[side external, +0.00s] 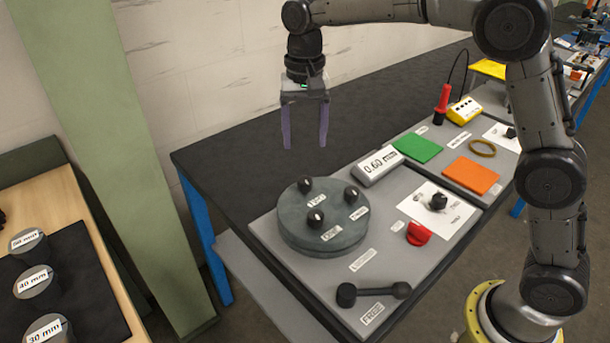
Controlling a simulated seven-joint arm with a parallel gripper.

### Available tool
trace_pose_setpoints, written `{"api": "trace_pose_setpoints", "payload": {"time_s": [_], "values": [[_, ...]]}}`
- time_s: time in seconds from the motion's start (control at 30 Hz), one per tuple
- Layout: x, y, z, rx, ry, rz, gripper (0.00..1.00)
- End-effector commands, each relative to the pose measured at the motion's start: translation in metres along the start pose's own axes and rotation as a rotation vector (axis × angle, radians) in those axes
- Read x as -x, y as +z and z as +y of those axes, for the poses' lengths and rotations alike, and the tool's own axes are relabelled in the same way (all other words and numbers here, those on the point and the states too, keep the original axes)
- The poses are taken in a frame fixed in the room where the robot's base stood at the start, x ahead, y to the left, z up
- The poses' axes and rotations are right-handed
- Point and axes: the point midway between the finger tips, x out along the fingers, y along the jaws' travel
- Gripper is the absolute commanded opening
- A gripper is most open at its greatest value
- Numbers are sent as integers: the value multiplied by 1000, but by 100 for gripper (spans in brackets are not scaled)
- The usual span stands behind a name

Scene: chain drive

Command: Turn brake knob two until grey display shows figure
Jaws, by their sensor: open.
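A round grey-green drum (290,226) stands on a grey board and carries three black knobs, each with a small white label. The back-left knob (305,185) has a label (320,198) that seems to read TWO, though it is small and blurred. The front knob (315,218) has a label that seems to read ONE. The right knob (351,194) has a label too small to read surely. The grey display (380,168) behind the drum shows 0.60 and a blurred unit. My gripper (305,145) points down, open and empty, above and behind the drum, apart from every knob.
A red part (418,233), a black knob on a white card (438,202) and a black dumbbell-shaped bar (373,292) lie right and front of the drum. Green (418,148) and orange (471,175) pads lie further back. The dark tabletop (240,155) behind the drum is bare.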

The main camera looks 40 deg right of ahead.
Motion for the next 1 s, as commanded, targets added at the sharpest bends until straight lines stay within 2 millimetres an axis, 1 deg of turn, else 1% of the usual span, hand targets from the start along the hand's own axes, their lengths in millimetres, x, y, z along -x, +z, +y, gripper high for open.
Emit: {"api": "trace_pose_setpoints", "payload": {"time_s": [0.03,0.3,0.4,0.5,0.7,0.97,1.0], "values": [[-12,0,1,0,4,-4,71],[-64,0,1,0,3,-3,71],[-80,0,1,-1,3,-3,71],[-92,0,1,-1,2,-1,71],[-104,0,0,0,0,0,71],[-105,0,0,0,0,0,71],[-105,0,0,0,0,0,67]]}}
